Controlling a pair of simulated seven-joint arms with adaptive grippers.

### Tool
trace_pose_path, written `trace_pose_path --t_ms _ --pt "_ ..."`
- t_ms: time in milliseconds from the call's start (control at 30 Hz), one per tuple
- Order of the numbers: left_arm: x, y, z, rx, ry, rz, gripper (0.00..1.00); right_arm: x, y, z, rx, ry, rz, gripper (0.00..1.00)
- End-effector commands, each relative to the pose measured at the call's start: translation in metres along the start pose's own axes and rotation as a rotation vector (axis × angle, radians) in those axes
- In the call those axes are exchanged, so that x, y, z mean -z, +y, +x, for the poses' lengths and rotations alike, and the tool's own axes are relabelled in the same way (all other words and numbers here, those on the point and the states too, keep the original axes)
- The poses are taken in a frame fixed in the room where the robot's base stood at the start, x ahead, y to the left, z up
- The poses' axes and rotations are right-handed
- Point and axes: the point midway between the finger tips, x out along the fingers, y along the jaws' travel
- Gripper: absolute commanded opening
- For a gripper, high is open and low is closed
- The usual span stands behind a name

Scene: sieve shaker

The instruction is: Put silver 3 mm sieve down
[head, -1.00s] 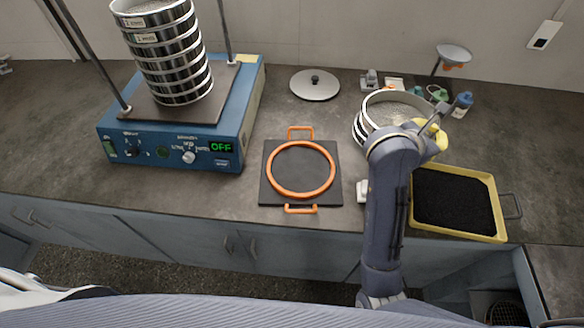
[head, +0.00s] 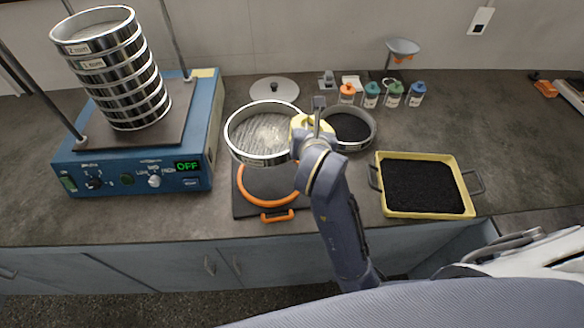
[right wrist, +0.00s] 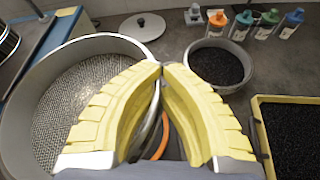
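The silver sieve (head: 243,152), a round metal ring with a mesh floor, is in the head view over the far part of a dark square mat (head: 243,208) with an orange ring (head: 258,197) on it. It appears raised above the mat. My right gripper (head: 298,124) has its yellow fingers closed at the sieve's right wall. In the right wrist view the fingertips (right wrist: 162,66) meet at the wall of the sieve (right wrist: 28,125). The sieve's size label is not readable. My left gripper is not in view.
A pan of dark grains (head: 352,127) stands just right of the gripper. A yellow tray (head: 380,198) of black grains lies farther right. The blue shaker (head: 190,181) with a sieve stack (head: 125,85) stands left. A lid (head: 273,88) and several small bottles (head: 371,95) are behind.

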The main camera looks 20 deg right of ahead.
Motion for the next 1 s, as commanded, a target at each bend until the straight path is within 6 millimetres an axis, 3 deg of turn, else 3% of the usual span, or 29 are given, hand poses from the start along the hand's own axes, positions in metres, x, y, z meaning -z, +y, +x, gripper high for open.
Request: trace_pose_path --t_ms 100,433,1000 --pt "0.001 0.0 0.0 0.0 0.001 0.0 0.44 0.028 -0.006 0.011 0.003 0.006 -0.006 0.0" --pt "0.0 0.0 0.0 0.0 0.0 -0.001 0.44 0.089 -0.018 0.037 0.003 0.003 -0.002 0.0" --pt "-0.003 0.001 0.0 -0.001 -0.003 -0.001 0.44 0.136 -0.027 0.056 0.002 0.002 0.0 0.0"
